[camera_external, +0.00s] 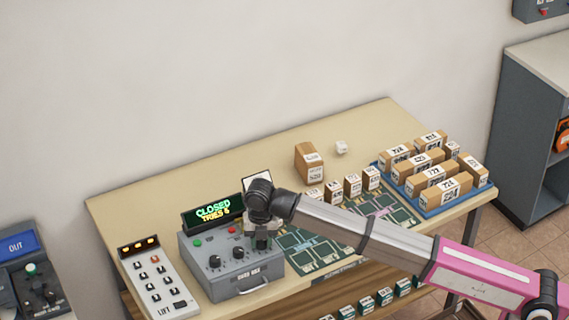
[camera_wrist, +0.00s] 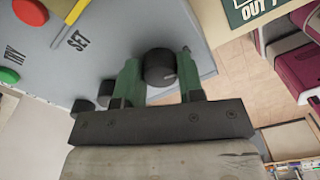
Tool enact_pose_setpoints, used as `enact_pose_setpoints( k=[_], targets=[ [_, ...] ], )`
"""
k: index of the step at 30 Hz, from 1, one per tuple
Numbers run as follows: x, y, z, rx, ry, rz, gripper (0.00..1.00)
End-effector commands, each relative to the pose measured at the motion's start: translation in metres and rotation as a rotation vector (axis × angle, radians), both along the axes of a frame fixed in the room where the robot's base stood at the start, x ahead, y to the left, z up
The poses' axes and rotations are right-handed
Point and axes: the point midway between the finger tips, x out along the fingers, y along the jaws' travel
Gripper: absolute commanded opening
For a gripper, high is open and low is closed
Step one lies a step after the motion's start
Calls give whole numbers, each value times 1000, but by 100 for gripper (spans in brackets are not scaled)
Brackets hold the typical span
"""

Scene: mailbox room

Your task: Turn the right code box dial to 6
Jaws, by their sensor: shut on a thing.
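The grey code box (camera_external: 225,283) stands on the table, with a display (camera_external: 213,210) reading "CLOSED" and a smaller line that looks like "TRIES 6". Its left dial (camera_external: 214,262) and middle dial (camera_external: 238,253) are black and show in the external view. My gripper (camera_external: 262,241) is over the box's right end and hides the right dial there. In the wrist view the black right dial (camera_wrist: 160,66) sits between the two green fingers of my gripper (camera_wrist: 159,77), which is shut on it. A pale mark shows on the dial; its number is not readable.
A keypad panel (camera_external: 158,283) lies left of the box. Green boards (camera_external: 310,245), small boxes (camera_external: 352,184) and a blue tray (camera_external: 455,203) of cartons lie to the right. Red (camera_wrist: 30,11) and green (camera_wrist: 8,75) buttons are on the box face.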

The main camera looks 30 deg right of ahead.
Motion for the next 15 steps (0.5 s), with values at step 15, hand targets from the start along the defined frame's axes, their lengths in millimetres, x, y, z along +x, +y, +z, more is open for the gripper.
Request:
enact_pose_setpoints(
  k=[15],
  targets=[
    [0, 1, 1, 2, 0, 88, 12]
  ],
)
